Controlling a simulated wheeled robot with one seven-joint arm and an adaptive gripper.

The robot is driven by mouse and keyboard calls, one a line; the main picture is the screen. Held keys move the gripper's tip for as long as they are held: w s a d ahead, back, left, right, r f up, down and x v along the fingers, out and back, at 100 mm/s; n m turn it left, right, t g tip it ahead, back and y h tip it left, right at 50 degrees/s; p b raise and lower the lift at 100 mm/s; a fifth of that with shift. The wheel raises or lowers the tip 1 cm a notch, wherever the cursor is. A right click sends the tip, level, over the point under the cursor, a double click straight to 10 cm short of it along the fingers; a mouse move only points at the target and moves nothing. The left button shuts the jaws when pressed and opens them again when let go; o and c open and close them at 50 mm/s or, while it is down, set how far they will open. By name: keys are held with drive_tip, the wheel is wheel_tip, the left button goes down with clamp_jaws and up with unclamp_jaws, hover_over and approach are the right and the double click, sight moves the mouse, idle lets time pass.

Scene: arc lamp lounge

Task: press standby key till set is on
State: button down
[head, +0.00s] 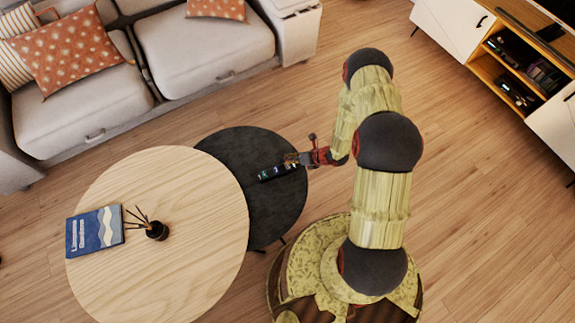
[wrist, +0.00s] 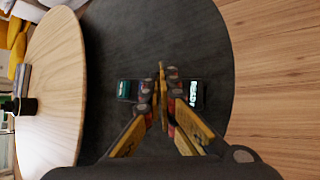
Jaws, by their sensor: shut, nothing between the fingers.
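A dark handset with small coloured patches (head: 272,174) lies on the small black round table. In the wrist view its left end (wrist: 127,90) shows a teal patch, and its right end (wrist: 195,95) shows bright lettering that seems to read "READY". My gripper (head: 297,160) is over the right end of the handset in the head view. In the wrist view my gripper (wrist: 162,88) is shut and empty, its fingertips over the middle of the handset and hiding the keys there. I cannot tell whether the tips touch it. Only a dark corner of a screen (head: 562,8) shows at the top right.
The black table (head: 235,145) stands beside a larger, pale wooden round table (head: 190,270), which bears a blue book (head: 94,232) and a reed diffuser (head: 157,230). A grey sofa (head: 205,50) stands behind. A media cabinet (head: 450,25) is at right; the floor between is clear.

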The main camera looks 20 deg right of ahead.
idle(0.8)
drive_tip(key=shift+f+b, duration=0.35)
drive_tip(key=shift+f, duration=0.05)
drive_tip(key=shift+f+b, duration=0.65)
drive_tip(key=shift+f, duration=0.2)
idle(0.9)
drive_tip(key=shift+r, duration=0.1)
drive_tip(key=shift+r+p, duration=0.9)
drive_tip(key=shift+r, duration=0.3)
drive_tip(key=shift+r, duration=0.1)
drive_tip(key=shift+r+p, duration=1.75)
drive_tip(key=shift+r, duration=0.7)
